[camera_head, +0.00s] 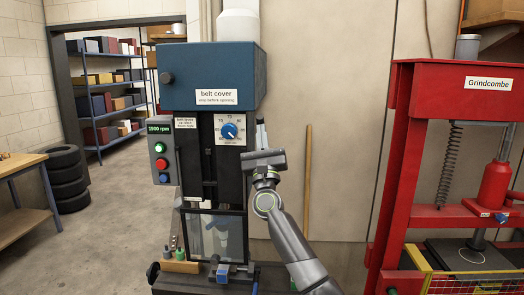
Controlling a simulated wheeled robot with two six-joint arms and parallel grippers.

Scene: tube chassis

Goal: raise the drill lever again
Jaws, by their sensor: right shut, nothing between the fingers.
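The drill press has a blue belt cover (215,80) on top and a black column front with a blue dial (230,130). My right gripper (262,154) is at the right side of the drill, just below and right of the dial. It is shut, with nothing seen held. A slim pale upright piece (260,133) shows just above it; I cannot tell whether this is part of the drill lever or of my fingers. The rest of the lever is not clearly seen, and my gripper and arm cover that side. My left gripper is not in view.
A clear guard (200,240) covers the drill's lower front. A red press (402,150) stands at right. A wooden pole (308,170) leans on the wall behind my arm.

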